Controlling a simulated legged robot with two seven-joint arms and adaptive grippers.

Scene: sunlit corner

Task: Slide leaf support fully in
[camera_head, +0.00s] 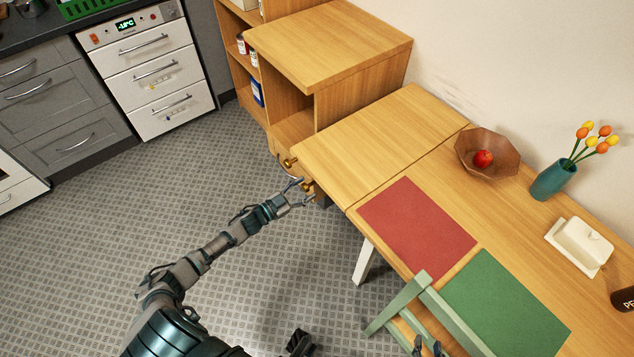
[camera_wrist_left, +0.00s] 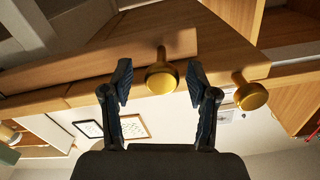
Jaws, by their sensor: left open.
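The wooden table leaf (camera_head: 375,125) is raised level with the tabletop. Two brass knobs show under its left edge, a farther one (camera_head: 289,162) and a nearer one (camera_head: 308,187). My left gripper (camera_head: 299,191) is at the nearer knob, below the leaf edge. In the left wrist view, my left gripper (camera_wrist_left: 160,85) is open, with a brass knob (camera_wrist_left: 161,79) between its fingers, clear of both. Another knob (camera_wrist_left: 250,95) is right of the fingers. The leaf support's body is mostly hidden under the leaf. My right gripper (camera_head: 428,347) is partly visible at the bottom edge, its opening unclear.
A wooden shelf unit (camera_head: 335,45) stands right behind the leaf. A green chair (camera_head: 425,300) is at the table's front. Red (camera_head: 418,228) and green (camera_head: 505,305) mats, a bowl (camera_head: 488,150) and a vase (camera_head: 553,180) are on the table. The floor on the left is clear.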

